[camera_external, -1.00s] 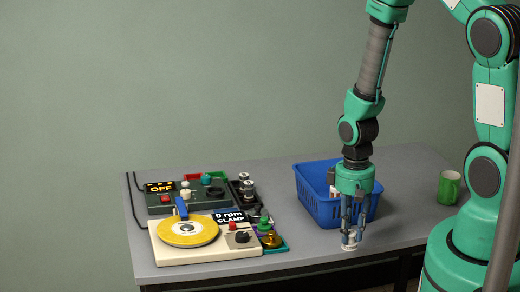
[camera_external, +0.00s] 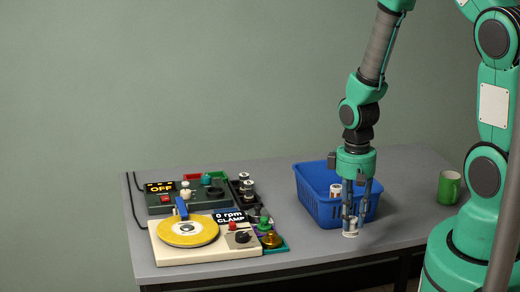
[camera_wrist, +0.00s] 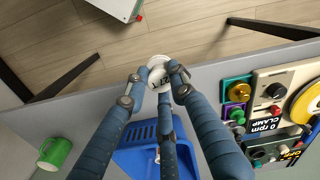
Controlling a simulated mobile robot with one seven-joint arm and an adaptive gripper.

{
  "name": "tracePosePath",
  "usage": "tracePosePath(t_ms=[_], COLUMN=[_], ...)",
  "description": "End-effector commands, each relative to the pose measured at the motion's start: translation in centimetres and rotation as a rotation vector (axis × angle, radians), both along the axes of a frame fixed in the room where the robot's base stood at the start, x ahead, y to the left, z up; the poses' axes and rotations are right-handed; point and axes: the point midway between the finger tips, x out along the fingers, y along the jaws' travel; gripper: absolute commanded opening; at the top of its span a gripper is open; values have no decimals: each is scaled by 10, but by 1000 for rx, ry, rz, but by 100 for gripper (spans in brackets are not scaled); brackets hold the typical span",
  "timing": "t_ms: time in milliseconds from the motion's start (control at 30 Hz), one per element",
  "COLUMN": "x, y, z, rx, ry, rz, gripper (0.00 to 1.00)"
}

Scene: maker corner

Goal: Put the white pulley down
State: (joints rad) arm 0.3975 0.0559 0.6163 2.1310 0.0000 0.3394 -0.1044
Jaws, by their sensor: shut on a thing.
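The white pulley (camera_external: 350,231) is between the fingertips of my gripper (camera_external: 352,218), near the front edge of the table (camera_external: 310,237). In the wrist view the white pulley (camera_wrist: 157,66) shows as a pale round piece with dark marks. The fingers of my gripper (camera_wrist: 155,82) close around it and hide part of it. I cannot tell for sure how far its underside is from the tabletop.
A blue basket (camera_external: 318,205) stands right behind my gripper, with a small white and brown piece (camera_external: 336,190) in it. To the left is a cream machine with a yellow disc (camera_external: 188,230). A green mug (camera_external: 449,187) stands at right.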

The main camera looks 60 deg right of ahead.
Motion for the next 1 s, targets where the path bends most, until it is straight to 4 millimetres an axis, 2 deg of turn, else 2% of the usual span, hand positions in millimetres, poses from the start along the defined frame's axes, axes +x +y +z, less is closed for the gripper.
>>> tracePosePath(t_ms=[67, 533, 1000], x=[2, 1, 41], y=[-1, 0, -23], z=[15, 63, 69], rx=[-2, -1, 0], ry=[-4, -3, -1], rz=[0, 0, 14], gripper=[5, 5, 5])
